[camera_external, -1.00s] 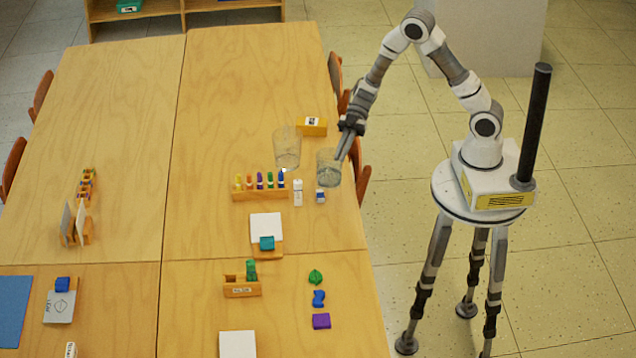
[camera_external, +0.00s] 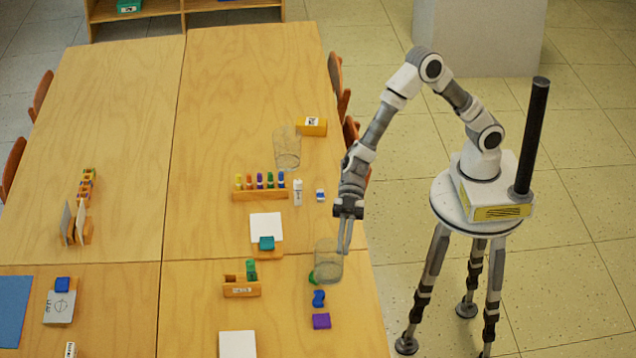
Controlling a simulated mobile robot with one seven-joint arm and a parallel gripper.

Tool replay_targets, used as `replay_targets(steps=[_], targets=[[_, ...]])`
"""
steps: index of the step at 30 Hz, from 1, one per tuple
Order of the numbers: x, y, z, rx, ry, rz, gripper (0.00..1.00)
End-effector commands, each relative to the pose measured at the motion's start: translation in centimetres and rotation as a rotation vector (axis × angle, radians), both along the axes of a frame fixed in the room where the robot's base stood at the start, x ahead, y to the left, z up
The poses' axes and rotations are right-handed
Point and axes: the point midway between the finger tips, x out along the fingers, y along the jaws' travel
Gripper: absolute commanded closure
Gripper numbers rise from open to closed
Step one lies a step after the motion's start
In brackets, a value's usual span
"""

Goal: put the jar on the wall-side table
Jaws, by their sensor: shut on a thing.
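A clear glass jar (camera_external: 328,263) hangs from my gripper (camera_external: 344,248), which is shut on it near the right edge of the wooden table (camera_external: 235,90). In this view the jar overlaps the green clay piece; I cannot tell its exact height above the table. A second clear jar (camera_external: 286,148) stands farther back on the table, beside a yellow box (camera_external: 312,127). I cannot tell from this view which table is the wall-side one.
A marker rack (camera_external: 260,195), a white bottle (camera_external: 298,192) and a small blue-and-white item (camera_external: 320,195) stand mid-table. Blue (camera_external: 318,298) and purple (camera_external: 321,321) clay pieces lie near the jar. Chairs (camera_external: 338,85) line the right edge. The far tabletop is clear.

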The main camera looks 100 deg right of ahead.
Motion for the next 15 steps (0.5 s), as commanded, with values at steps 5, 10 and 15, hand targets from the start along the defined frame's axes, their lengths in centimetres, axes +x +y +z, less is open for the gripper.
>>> replay_targets(steps=[5,10,15], targets=[[-1.2,3.1,0.4,0.0,-0.003,0.014,1.0],[-2.1,5.3,-0.7,-0.001,-0.001,0.02,1.0],[-3.3,8.7,-3.1,-0.001,0.0,0.021,1.0]])
